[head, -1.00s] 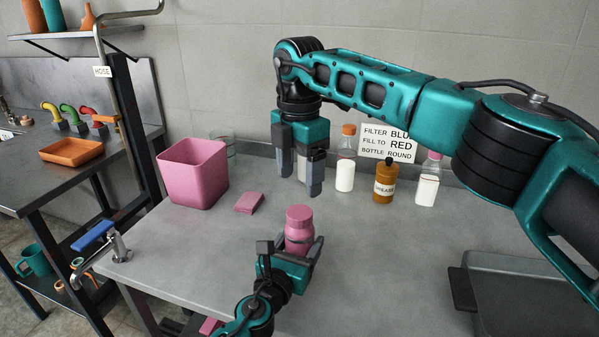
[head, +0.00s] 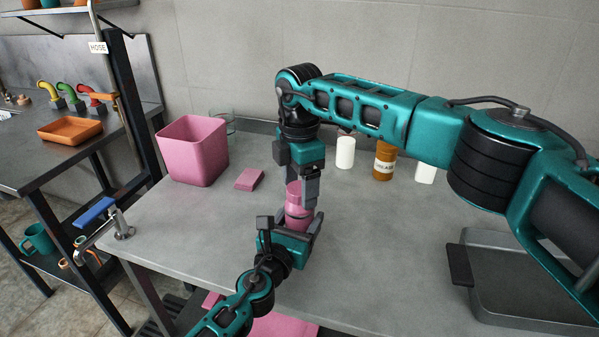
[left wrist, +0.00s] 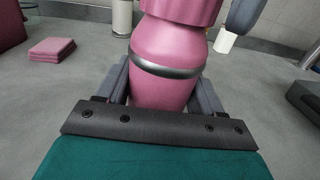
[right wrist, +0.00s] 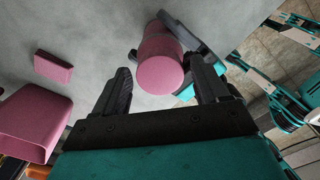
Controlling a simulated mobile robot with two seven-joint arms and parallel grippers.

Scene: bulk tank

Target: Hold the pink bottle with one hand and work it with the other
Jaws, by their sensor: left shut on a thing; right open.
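The pink bottle (head: 297,216) stands upright on the grey counter, with a dark band round its body in the left wrist view (left wrist: 165,70). My left gripper (head: 292,232) is shut on its lower body from the front. The bottle's pink cap (right wrist: 160,70) faces my right wrist camera. My right gripper (head: 302,188) points down at the cap from above, its fingers apart. In the right wrist view the cap lies just beyond and between the open fingertips (right wrist: 163,88); I cannot tell whether they touch it. The fingers partly hide the cap in the head view.
A pink bin (head: 193,152) and a folded pink cloth (head: 249,179) are on the counter to the left. A brown bottle (head: 384,163) and white containers (head: 345,152) stand behind. A grey tray (head: 530,285) lies at right. A blue-handled tap (head: 97,212) is at the left edge.

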